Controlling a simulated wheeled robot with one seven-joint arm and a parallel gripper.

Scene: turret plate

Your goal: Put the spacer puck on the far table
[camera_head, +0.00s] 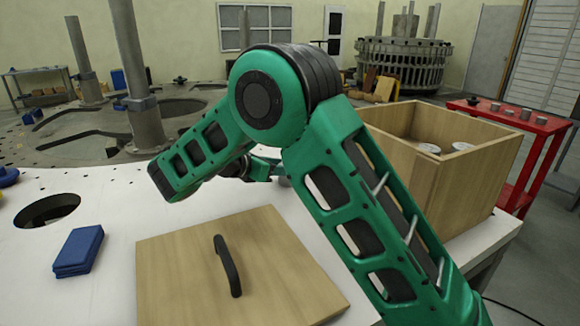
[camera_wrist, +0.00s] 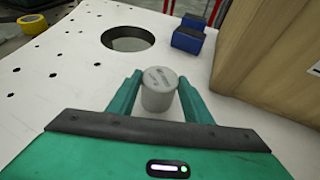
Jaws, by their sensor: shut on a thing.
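The spacer puck (camera_wrist: 158,94) is a short grey cylinder with faint marking on its top. In the wrist view it stands upright between the green fingers of my gripper (camera_wrist: 159,88), which is shut on it. The puck appears at or just above the white plate; I cannot tell if it touches. In the head view my green arm hides most of the gripper and the puck. A red table (camera_head: 510,118) stands at the back right, beyond the wooden box, with several grey pieces on top. Another table (camera_head: 40,99) stands at the far left.
An open wooden box (camera_head: 468,190) holding pale round pieces stands right of my arm. A wooden lid (camera_head: 180,270) with a black handle lies in front. Blue blocks (camera_head: 79,250) lie at left near a round hole (camera_head: 47,210). Tall posts (camera_head: 138,80) rise behind.

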